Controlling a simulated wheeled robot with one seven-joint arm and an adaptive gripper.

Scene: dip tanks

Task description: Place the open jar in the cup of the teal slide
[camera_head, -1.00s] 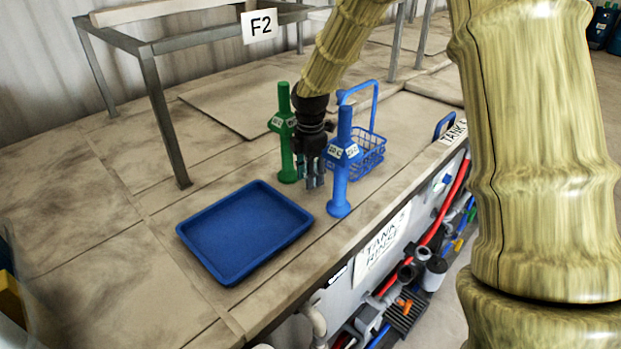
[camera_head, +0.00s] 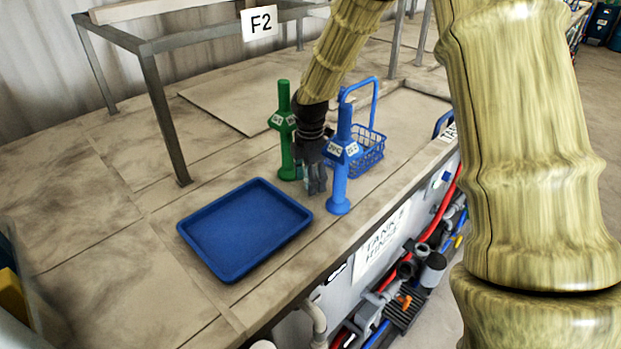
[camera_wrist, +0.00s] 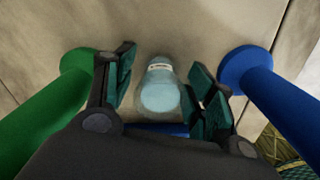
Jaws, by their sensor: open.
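My gripper (camera_head: 317,187) is low over the table, between a green post and a blue post. The wrist view shows its two teal-padded fingers (camera_wrist: 162,82) apart, with a pale blue, see-through jar (camera_wrist: 160,94) between them. The jar has a white label band and looks upright; I cannot tell whether a pad touches it. In the head view I cannot make out the jar at the fingers. I cannot pick out a teal slide or its cup in either view.
The green post (camera_head: 285,130) and blue post (camera_head: 341,170) stand close on either side of my gripper. A blue wire basket (camera_head: 370,150) with a tall handle is behind the blue post. A blue tray (camera_head: 246,274) lies at the front left. A metal frame (camera_head: 165,120) stands at the back left.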

